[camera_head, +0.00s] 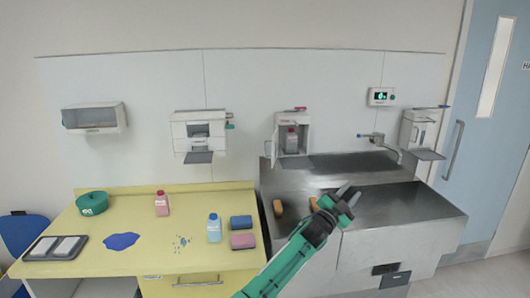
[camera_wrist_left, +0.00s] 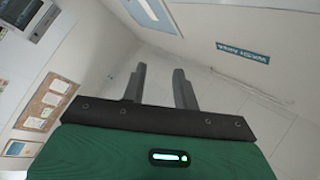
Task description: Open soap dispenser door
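The soap dispenser (camera_head: 305,125) is a white wall box above the left end of the steel sink counter. Its front is open and a pink bottle (camera_head: 291,141) shows inside. A pale door panel (camera_head: 275,145) stands out from its left side, swung open. My left gripper (camera_head: 347,195) is over the sink counter, below and to the right of the dispenser, apart from it. Its two fingers are spread with nothing between them in the left wrist view (camera_wrist_left: 160,88). The dispenser is not seen in the wrist view. My right gripper is not in view.
The steel sink counter (camera_head: 400,205) holds orange-brown blocks (camera_head: 278,207) near its left end. A yellow counter (camera_head: 130,215) with bottles, sponges and a tray is at left. Other wall dispensers (camera_head: 199,132) and a tap (camera_head: 375,138) jut from the wall. Air before the dispenser is clear.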

